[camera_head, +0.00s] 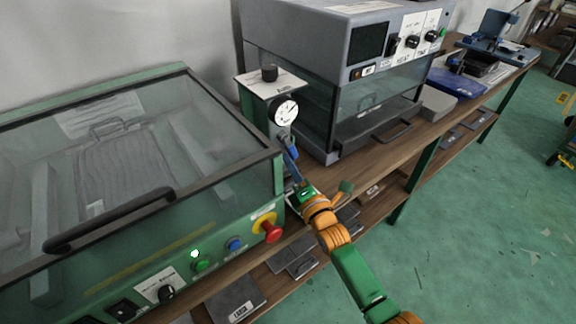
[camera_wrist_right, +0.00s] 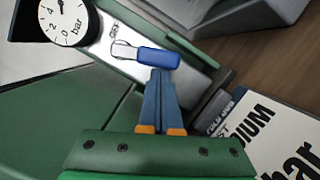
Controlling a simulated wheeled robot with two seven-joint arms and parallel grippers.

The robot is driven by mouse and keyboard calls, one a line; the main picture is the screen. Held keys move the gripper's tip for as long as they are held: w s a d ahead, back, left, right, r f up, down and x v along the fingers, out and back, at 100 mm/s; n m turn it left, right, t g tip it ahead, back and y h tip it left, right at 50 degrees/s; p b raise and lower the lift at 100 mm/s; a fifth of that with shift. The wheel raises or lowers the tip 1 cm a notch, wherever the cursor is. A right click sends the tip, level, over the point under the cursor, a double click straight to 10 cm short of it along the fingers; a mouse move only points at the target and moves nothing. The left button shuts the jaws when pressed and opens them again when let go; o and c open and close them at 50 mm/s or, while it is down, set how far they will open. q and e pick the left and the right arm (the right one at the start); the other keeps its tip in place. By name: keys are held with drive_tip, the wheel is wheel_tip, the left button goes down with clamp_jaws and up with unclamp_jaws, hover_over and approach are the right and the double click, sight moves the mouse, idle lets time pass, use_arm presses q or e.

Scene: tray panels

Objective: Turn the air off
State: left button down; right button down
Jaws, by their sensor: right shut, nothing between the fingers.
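A pressure gauge (camera_head: 285,111) marked in bar stands on a panel between the glass-lidded machine and the oven. It also shows in the right wrist view (camera_wrist_right: 62,17). Below it is a small valve lever with a blue handle (camera_wrist_right: 158,57) on a metal shank, lying across a pale plate (camera_wrist_right: 112,42). A small label, seemingly "OFF", is beside the shank. My right gripper (camera_wrist_right: 160,76) is shut and empty, its fingertips right at the blue handle's lower edge. I cannot tell whether they touch. In the head view the right gripper (camera_head: 293,172) partly hides the lever. My left gripper is out of view.
The green machine's lid handle (camera_head: 108,222) and red stop button (camera_head: 267,228) are left of my right arm. The oven (camera_head: 340,60) stands behind right. Plates (camera_head: 238,297) lie on the lower shelf.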

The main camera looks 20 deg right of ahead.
drive_tip(key=shift+d+n, duration=0.15)
drive_tip(key=shift+n, duration=0.15)
drive_tip(key=n+b, duration=0.1)
drive_tip(key=d+n+y+b, duration=0.1)
drive_tip(key=n, duration=0.1)
drive_tip(key=shift+w+d+f+t+b, duration=0.15)
drive_tip(key=shift+w+d+t+b, duration=0.1)
drive_tip(key=shift+w+t+b, duration=0.1)
drive_tip(key=n+b, duration=0.1)
drive_tip(key=d+n+b, duration=0.1)
drive_tip(key=n, duration=0.1)
drive_tip(key=n+y+b, duration=0.1)
drive_tip(key=shift+w+d+r+n, duration=0.3)
drive_tip(key=shift+d, duration=0.05)
drive_tip(key=n, duration=0.1)
drive_tip(key=d+n+y+b, duration=0.1)
drive_tip(key=r+n+b, duration=0.1)
drive_tip(key=n, duration=0.1)
drive_tip(key=shift+w+d+r+y, duration=0.1)
drive_tip(key=shift+w+d+y, duration=0.05)
drive_tip(key=shift+w+y, duration=0.15)
drive_tip(key=shift+d+r+n+y+b, duration=0.2)
drive_tip(key=shift+r+n+y+b, duration=0.25)
drive_tip(key=shift+n, duration=0.5)
drive_tip(key=shift+d+r+n+y+b, duration=0.25)
drive_tip(key=shift+n+b, duration=0.35)
drive_tip(key=shift+n, duration=0.35)
drive_tip(key=shift+w+r, duration=0.1)
drive_tip(key=shift+r, duration=0.05)
